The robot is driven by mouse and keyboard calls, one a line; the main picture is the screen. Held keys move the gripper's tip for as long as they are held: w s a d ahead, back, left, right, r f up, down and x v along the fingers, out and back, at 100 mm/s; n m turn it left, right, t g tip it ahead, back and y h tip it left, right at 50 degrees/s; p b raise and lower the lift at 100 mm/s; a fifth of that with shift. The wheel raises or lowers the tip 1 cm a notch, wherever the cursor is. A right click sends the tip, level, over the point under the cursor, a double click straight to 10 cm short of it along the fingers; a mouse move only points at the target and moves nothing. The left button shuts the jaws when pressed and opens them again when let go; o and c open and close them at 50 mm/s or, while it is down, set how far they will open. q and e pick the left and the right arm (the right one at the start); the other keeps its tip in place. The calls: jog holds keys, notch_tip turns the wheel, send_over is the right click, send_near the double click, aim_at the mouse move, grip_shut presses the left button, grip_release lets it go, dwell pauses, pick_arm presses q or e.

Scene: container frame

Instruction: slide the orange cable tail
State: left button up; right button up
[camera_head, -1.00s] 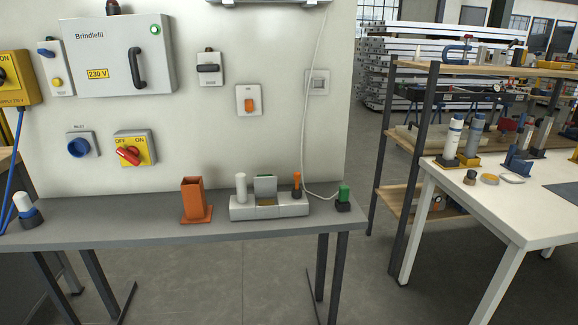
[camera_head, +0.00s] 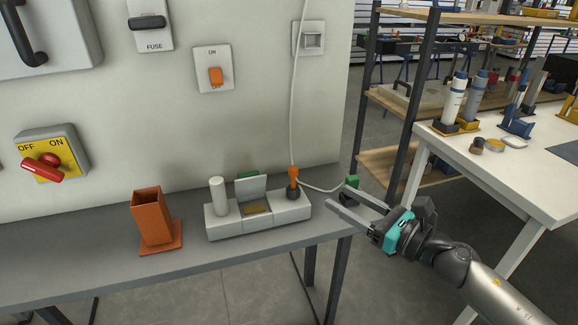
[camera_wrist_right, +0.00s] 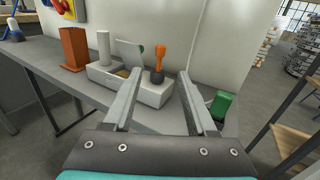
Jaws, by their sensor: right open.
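The orange cable tail (camera_head: 293,176) stands upright in a dark round base at the right end of a light grey block (camera_head: 268,224) on the bench. It also shows in the right wrist view (camera_wrist_right: 160,56), ahead of the fingers and apart from them. A thin white cable (camera_head: 296,90) hangs down the wall behind it. My right gripper (camera_head: 347,196) is open and empty, to the right of the orange tail, with its fingers pointing left toward it. A green piece (camera_head: 352,181) in a dark base is partly hidden behind the right gripper. My left gripper is not in view.
The grey block also carries a white cylinder (camera_head: 218,196) and a raised lid (camera_head: 250,188). An orange square holder (camera_head: 153,220) stands to the left. The wall behind holds an orange switch (camera_head: 215,77) and a red rotary switch (camera_head: 44,167). The bench's front left is clear.

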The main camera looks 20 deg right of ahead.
aim_at(297, 173)
jog(key=x, duration=1.4)
jog(key=shift+w+a+f, duration=0.1)
jog(key=shift+w, duration=0.2)
grip_shut()
dwell(1.1)
